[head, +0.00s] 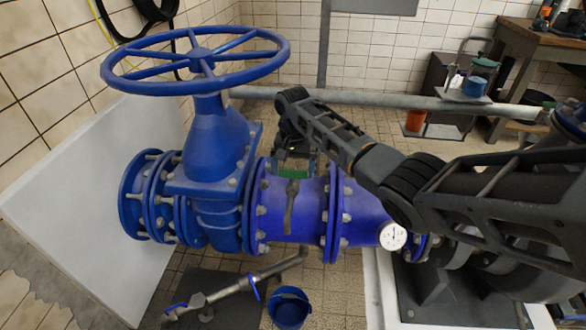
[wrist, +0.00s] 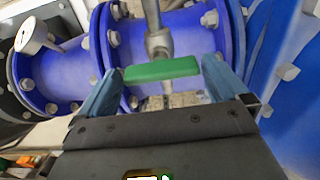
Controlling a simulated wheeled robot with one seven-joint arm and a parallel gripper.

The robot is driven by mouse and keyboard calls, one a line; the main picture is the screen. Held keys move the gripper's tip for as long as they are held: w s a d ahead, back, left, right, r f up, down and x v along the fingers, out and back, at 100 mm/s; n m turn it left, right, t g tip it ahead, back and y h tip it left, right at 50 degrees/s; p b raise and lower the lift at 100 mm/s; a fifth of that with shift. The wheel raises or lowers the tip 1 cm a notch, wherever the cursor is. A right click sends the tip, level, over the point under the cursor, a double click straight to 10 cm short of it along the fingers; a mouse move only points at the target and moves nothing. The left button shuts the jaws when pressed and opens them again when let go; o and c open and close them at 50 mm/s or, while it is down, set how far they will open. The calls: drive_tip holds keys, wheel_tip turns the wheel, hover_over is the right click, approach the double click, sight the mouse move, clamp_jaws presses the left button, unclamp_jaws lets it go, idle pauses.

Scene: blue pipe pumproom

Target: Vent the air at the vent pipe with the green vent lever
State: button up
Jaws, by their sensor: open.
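The green vent lever (wrist: 162,69) lies crosswise between the two fingers of my open gripper (wrist: 161,66) in the wrist view. Its ends come close to both fingertips; I cannot tell whether they touch. The grey vent pipe (wrist: 153,18) with its small valve body runs up from the lever in that view. In the head view the lever (head: 292,174) shows as a green strip under my gripper (head: 294,160), partly hidden by it. The grey vent pipe (head: 291,206) there stands out in front of the blue pipe.
A large blue handwheel (head: 197,56) and flanged blue pipe (head: 295,210) stand close around my gripper. A white gauge (head: 392,236) sits on the pipe at right. A blue bucket (head: 289,306) is on the floor. A workbench (head: 540,42) is at the back right.

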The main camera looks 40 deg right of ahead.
drive_tip(key=shift+c, duration=0.2)
drive_tip(key=c, duration=0.7)
drive_tip(key=shift+c, duration=0.2)
drive_tip(key=n+p, duration=0.2)
drive_tip(key=n, duration=0.1)
drive_tip(key=shift+a+r, duration=0.1)
drive_tip(key=shift+n+y+p, duration=0.3)
drive_tip(key=shift+n+p, duration=0.35)
drive_tip(key=shift+n, duration=1.75)
